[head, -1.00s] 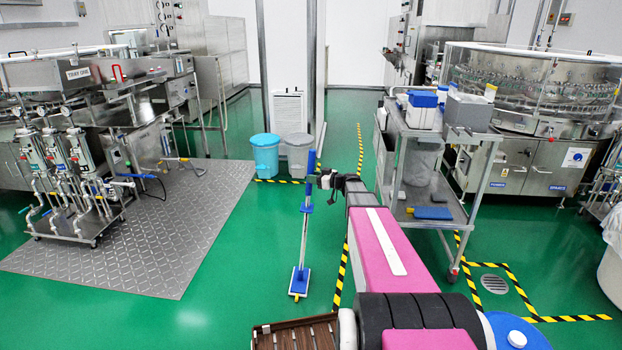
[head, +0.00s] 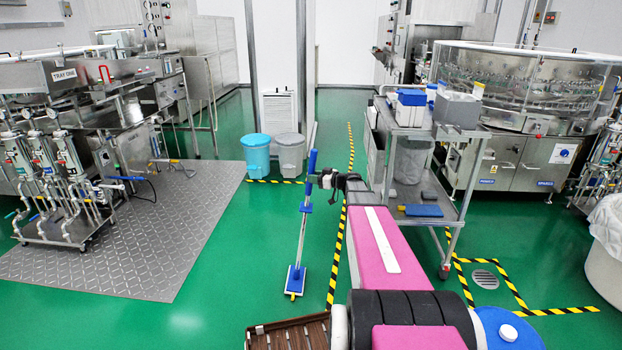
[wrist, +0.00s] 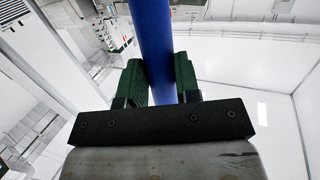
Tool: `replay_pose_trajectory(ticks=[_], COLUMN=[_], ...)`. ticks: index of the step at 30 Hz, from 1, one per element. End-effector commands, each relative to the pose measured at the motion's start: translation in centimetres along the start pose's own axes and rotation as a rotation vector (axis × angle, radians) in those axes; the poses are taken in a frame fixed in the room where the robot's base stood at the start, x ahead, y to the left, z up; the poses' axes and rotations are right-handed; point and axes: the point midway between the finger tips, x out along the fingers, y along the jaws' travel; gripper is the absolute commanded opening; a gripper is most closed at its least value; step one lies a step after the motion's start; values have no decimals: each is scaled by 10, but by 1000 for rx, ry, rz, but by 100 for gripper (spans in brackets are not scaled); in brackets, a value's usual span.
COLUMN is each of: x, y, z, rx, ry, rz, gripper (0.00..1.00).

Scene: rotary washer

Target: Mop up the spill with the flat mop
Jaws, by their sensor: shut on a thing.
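The flat mop has a pole with blue grips and a flat blue head with a white edge (head: 295,280). It stands nearly upright, slightly tilted, with its head low at the green floor; I cannot tell if it touches. My gripper (head: 322,180) is shut on the mop's blue upper handle (head: 312,160). In the wrist view the green finger pads of my gripper (wrist: 160,82) press on both sides of the blue handle (wrist: 152,35). I cannot make out a spill for certain; a pale sheen on the floor at lower left may be only reflected light.
A steel cart (head: 445,215) with boxes stands close right of my arm. A blue bin (head: 257,155) and grey bin (head: 289,155) stand behind the mop. A metal floor plate (head: 140,235) lies left. A floor drain (head: 485,278) is at right. Green floor around the mop head is open.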

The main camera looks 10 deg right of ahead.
Motion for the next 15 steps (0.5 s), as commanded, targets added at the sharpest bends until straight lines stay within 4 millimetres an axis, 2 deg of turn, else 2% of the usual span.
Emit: replay_pose_trajectory(ticks=[6, 15], x=[-14, -16], y=[6, 6], z=[4, 4], rx=[-5, -6], ry=[-4, -5], rz=[0, -1], gripper=[7, 7])
